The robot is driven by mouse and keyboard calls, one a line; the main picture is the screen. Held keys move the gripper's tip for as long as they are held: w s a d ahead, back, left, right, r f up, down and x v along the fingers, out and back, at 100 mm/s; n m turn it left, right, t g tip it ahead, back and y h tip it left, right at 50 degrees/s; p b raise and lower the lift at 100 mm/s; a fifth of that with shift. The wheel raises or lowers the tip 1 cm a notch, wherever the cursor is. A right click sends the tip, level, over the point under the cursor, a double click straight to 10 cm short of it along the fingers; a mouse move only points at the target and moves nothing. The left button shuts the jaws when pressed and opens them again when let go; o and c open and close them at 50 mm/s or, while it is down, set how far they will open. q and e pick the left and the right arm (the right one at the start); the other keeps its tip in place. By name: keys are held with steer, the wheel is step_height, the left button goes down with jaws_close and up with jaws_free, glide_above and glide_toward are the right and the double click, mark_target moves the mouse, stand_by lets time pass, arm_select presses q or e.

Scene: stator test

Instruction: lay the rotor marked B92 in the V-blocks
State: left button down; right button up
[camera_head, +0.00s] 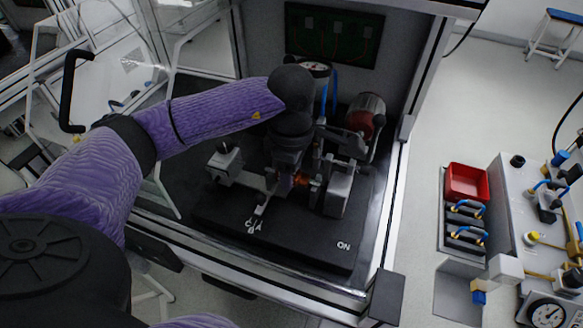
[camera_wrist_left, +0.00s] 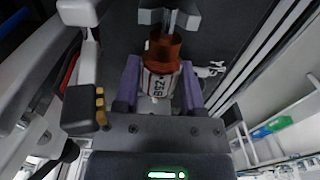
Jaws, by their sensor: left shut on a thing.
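My left gripper (camera_head: 288,190) reaches down into the open test enclosure, its fingers partly hidden by the wrist in the head view. In the left wrist view its two purple fingers (camera_wrist_left: 160,90) are shut on the rotor (camera_wrist_left: 163,55), which has a copper winding and a white band with a marking that looks like B92 upside down. A bit of copper (camera_head: 301,180) shows beside the gripper in the head view. Grey V-blocks stand on the black base, one at left (camera_head: 226,163) and one at right (camera_head: 338,192). I cannot tell whether the rotor touches them.
The black base plate (camera_head: 290,237) bears white C/A and ON markings. A motor-like unit with a red part (camera_head: 361,122) stands behind the right block. The enclosure's frame post (camera_head: 396,180) bounds the right side. Outside are a red bin (camera_head: 467,183) and a bench (camera_head: 520,220) with instruments.

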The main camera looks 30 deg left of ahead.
arm_select(q)
steer(key=shift+c, duration=0.5)
jaws_free()
step_height(320, 180, up, 9)
steer(key=shift+r+p, duration=0.2)
steer(key=shift+p, duration=1.05)
steer(key=shift+r, duration=0.25)
